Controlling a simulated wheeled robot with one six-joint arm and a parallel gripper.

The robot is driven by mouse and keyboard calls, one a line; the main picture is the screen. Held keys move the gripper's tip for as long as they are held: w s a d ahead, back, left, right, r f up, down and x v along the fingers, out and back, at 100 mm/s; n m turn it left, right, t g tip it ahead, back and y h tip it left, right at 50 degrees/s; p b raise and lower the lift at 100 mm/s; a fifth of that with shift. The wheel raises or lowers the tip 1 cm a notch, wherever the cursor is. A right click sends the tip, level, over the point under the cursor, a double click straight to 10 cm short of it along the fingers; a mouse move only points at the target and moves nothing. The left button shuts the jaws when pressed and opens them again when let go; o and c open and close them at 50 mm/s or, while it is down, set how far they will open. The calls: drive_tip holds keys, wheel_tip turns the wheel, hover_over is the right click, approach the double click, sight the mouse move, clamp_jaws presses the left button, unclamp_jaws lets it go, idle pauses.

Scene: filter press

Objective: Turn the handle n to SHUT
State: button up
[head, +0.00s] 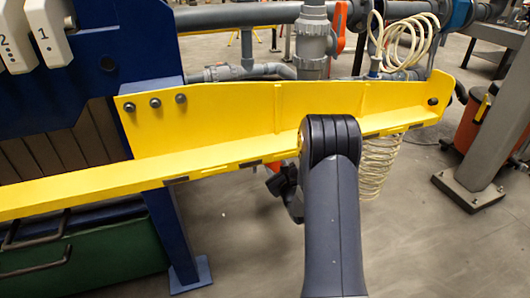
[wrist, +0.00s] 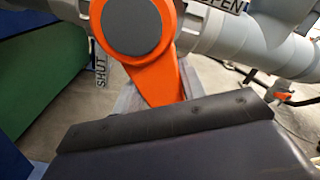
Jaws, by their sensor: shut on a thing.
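An orange handle (wrist: 152,70) with a round grey hub (wrist: 133,25) fills the upper middle of the wrist view. It hangs downward from the hub, leaning slightly right. A "SHUT" label (wrist: 100,70) is left of it and an "OPEN" label (wrist: 224,5) is at the upper right. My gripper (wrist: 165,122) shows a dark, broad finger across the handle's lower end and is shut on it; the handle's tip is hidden. In the head view, a bit of orange (head: 274,184) shows beside my gripper below the yellow beam; my arm hides the rest.
A long yellow beam (head: 210,120) crosses in front of the pipework, close to my arm. Grey pipes (wrist: 270,45) run beside the handle. A coiled cream hose (head: 374,165) hangs right of my arm. A blue post (head: 180,235) stands left, with open floor between.

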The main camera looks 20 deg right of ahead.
drive_tip(key=shift+s+a+f+m, duration=0.1)
drive_tip(key=shift+a+f+m, duration=0.45)
drive_tip(key=shift+a+m, duration=0.45)
drive_tip(key=shift+d+r+m+p, duration=0.1)
drive_tip(key=shift+r+m+p, duration=0.15)
drive_tip(key=shift+p, duration=0.55)
drive_tip(key=shift+a+f+m+p, duration=0.25)
drive_tip(key=shift+m+p, duration=0.2)
drive_tip(key=shift+p, duration=0.25)
drive_tip(key=o, duration=1.1)
drive_tip(key=shift+d+r, duration=0.1)
drive_tip(key=shift+r, duration=0.05)
drive_tip(key=shift+o, duration=0.2)
drive_tip(key=shift+d, duration=0.1)
